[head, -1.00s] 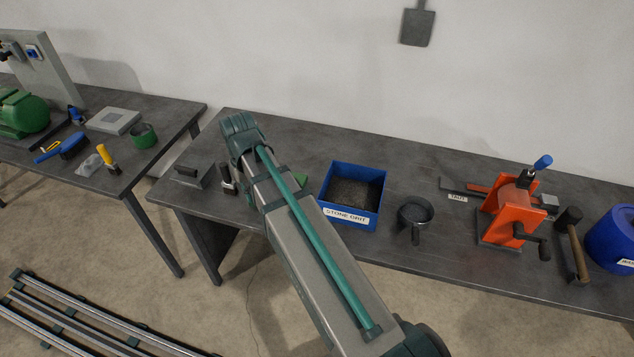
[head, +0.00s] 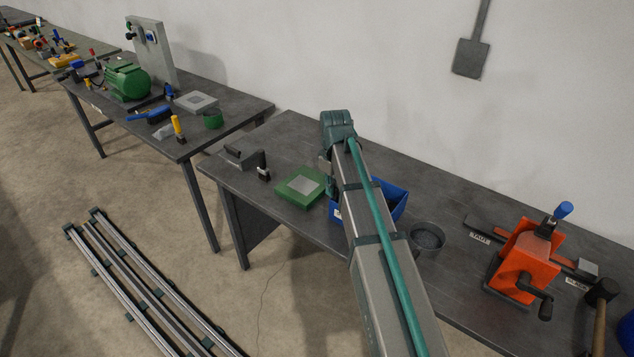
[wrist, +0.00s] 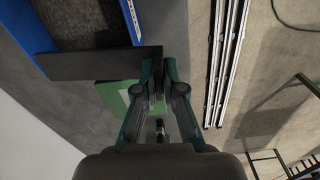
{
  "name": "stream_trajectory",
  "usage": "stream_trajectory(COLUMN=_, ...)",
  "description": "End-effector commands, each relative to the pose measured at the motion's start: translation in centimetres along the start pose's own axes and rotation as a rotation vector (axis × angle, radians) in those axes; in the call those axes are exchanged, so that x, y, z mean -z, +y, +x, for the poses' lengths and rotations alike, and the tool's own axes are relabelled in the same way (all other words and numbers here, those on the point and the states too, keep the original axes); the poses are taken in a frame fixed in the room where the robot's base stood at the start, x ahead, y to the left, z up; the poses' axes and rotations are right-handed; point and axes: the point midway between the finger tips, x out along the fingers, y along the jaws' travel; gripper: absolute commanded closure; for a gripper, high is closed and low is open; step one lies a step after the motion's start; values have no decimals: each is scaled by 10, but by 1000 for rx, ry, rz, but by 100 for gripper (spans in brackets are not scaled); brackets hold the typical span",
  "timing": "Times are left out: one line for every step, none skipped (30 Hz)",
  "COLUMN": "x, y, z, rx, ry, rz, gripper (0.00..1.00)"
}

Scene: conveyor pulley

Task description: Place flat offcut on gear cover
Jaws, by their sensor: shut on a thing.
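My gripper (wrist: 158,82) is shut on a dark flat plate, which I take for the flat offcut (wrist: 95,64). It grips the plate near one end in the wrist view, and the rest reaches left. A green square block with a pale grey square on top, which looks like the gear cover (head: 302,186), lies on the near bench. In the wrist view the green block (wrist: 116,96) shows partly behind the plate and fingers. I cannot tell the height between them. In the head view my arm hides the gripper's fingers and the plate.
A blue bin (head: 393,197) stands right beside the green block, partly behind my arm. A dark grey block with a handle (head: 244,158) stands to the left.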

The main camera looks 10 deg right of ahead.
Motion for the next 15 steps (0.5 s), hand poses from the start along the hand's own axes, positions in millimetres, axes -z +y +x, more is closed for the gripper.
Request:
stream_trajectory(x=27, y=12, z=4, rx=-1, ry=2, rz=-104, gripper=100)
stream_trajectory(x=37, y=16, z=5, rx=-1, ry=3, rz=-171, gripper=100)
stream_trajectory(x=51, y=21, z=5, rx=-1, ry=4, rz=-262, gripper=100)
stream_trajectory(x=61, y=25, z=6, rx=-1, ry=4, rz=-329, gripper=100)
stream_trajectory(x=72, y=28, z=6, rx=-2, ry=5, rz=-397, gripper=100)
stream_trajectory(x=85, y=32, z=6, rx=-2, ry=5, rz=-488, gripper=100)
stream_trajectory(x=96, y=35, z=6, rx=-2, ry=6, rz=-556, gripper=100)
stream_trajectory(x=106, y=38, z=7, rx=-2, ry=6, rz=-624, gripper=100)
stream_trajectory(x=120, y=43, z=7, rx=-2, ry=6, rz=-714, gripper=100)
stream_trajectory(x=131, y=46, z=7, rx=-2, ry=7, rz=-782, gripper=100)
stream_trajectory(x=141, y=49, z=7, rx=-2, ry=7, rz=-849, gripper=100)
stream_trajectory(x=155, y=52, z=7, rx=-3, ry=8, rz=-939, gripper=100)
stream_trajectory(x=166, y=55, z=7, rx=-3, ry=9, rz=-1006, gripper=100)
stream_trajectory(x=176, y=57, z=6, rx=-4, ry=9, rz=-1071, gripper=100)
stream_trajectory(x=189, y=60, z=6, rx=-5, ry=10, rz=-1156, gripper=100)
